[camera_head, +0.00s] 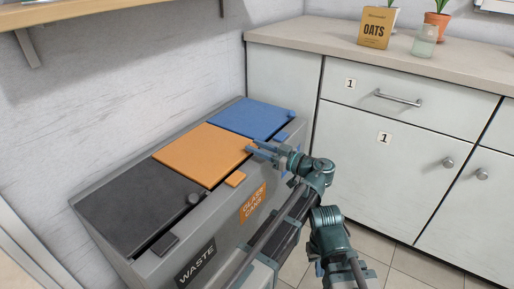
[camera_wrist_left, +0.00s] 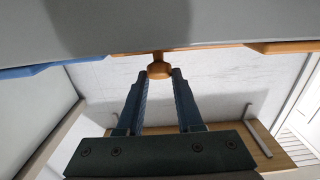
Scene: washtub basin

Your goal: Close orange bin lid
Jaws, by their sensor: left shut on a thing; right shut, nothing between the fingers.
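The orange bin lid (camera_head: 205,152) lies between the black and blue lids in the head view and looks flat or nearly so; I cannot tell if a small gap remains under it. Its round orange knob (camera_wrist_left: 160,71) is between my left fingertips in the left wrist view. My left gripper (camera_head: 255,148) is shut on this knob at the lid's front edge, and its fingers hide most of the knob in the head view.
The black lid (camera_head: 135,205) is at the left and the blue lid (camera_head: 250,117) at the back right, both looking down. A grey bin front (camera_head: 215,240) carries labels. White cabinets (camera_head: 400,170) stand at the right, with tiled floor between.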

